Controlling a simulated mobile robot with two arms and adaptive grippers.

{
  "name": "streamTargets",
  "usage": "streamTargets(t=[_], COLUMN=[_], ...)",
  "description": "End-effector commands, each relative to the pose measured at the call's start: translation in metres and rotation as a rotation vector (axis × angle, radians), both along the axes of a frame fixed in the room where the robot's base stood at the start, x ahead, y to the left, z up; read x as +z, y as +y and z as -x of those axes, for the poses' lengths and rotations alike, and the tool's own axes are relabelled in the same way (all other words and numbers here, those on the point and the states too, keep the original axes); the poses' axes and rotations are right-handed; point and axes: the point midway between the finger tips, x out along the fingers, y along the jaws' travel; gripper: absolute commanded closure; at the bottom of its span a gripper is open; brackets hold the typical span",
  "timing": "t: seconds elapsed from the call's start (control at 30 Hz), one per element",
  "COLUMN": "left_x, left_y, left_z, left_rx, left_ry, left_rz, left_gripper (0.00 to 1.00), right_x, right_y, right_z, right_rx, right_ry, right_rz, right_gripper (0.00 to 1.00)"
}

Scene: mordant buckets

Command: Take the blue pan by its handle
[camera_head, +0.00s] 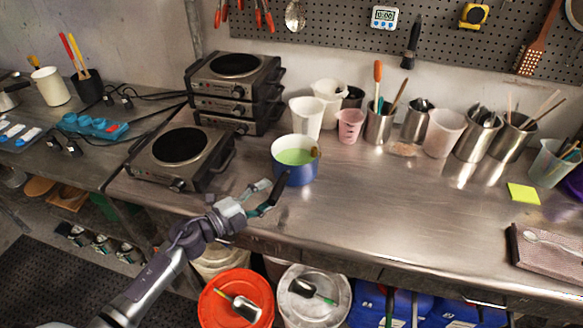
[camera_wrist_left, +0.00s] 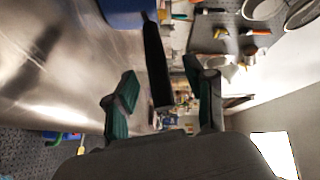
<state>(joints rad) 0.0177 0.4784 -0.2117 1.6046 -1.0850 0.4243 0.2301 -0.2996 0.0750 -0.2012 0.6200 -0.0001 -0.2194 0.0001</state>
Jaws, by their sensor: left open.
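The blue pan (camera_head: 296,172) stands on the steel worktop, holding light green liquid, and a brown tool rests at its rim. Its black handle (camera_head: 272,194) points towards the front left. My left gripper (camera_head: 262,197) is open at the handle, one finger on each side in the head view. In the left wrist view the black handle (camera_wrist_left: 156,62) runs down between the two open fingers (camera_wrist_left: 160,85), with a gap to each. The pan's blue side (camera_wrist_left: 122,10) shows at the top there. My right gripper is in neither view.
A hot plate (camera_head: 181,155) is left of the pan, and stacked hot plates (camera_head: 236,92) stand behind. White jugs (camera_head: 307,118), a pink cup (camera_head: 350,126) and steel tool pots (camera_head: 379,126) line the back. Buckets (camera_head: 237,298) stand below the front edge.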

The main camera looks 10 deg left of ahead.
Motion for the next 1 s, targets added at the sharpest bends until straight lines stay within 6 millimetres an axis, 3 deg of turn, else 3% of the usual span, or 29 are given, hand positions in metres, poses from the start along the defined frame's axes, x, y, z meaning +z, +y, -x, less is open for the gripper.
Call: streamTargets(t=[0.3,0.6,0.9,1.0], left_x=[-0.005,-0.007,-0.007,-0.007], left_y=[-0.024,-0.026,-0.026,-0.026], left_z=[-0.036,-0.039,-0.038,-0.038], left_rx=[0.002,0.001,0.001,0.001], left_ry=[0.000,0.001,0.001,0.002], left_rz=[0.003,-0.001,-0.001,0.000], left_gripper=[0.45,0.47,0.97,1.00], right_x=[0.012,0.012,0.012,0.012], right_y=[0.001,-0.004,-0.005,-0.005], right_z=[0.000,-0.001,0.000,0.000], right_rx=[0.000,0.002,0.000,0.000], right_ry=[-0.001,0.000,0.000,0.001], right_rz=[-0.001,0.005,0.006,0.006], right_gripper=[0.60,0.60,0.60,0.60])
